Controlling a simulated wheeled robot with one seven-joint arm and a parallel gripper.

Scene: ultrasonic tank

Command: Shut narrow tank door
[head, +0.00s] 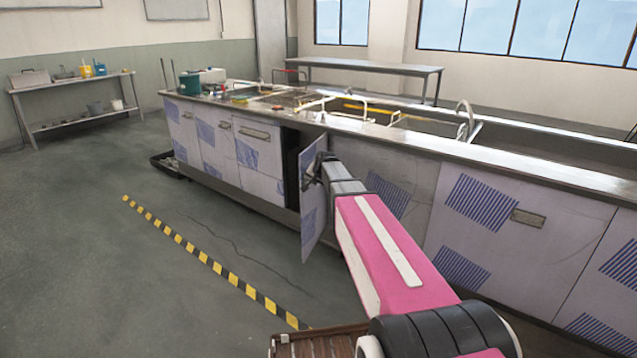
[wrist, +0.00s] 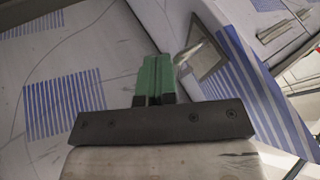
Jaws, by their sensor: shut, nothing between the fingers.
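The narrow tank door (head: 312,222) stands swung out from the tank's long front, with a dark opening (head: 291,165) to its left. It is pale with blue striped patches. My gripper (head: 312,172) is at the door's upper part, partly hidden by my arm. In the wrist view my green fingers (wrist: 156,76) are shut together with nothing between them. A grey plate with a metal handle (wrist: 205,50) lies just beyond and right of the fingertips. I cannot tell whether the fingers touch the door.
The long tank (head: 250,95) has pale cupboard fronts and a metal top with rails. A closed wide door (head: 515,225) is to the right. A yellow-black floor stripe (head: 205,258) runs at left. A side table (head: 75,95) is far left.

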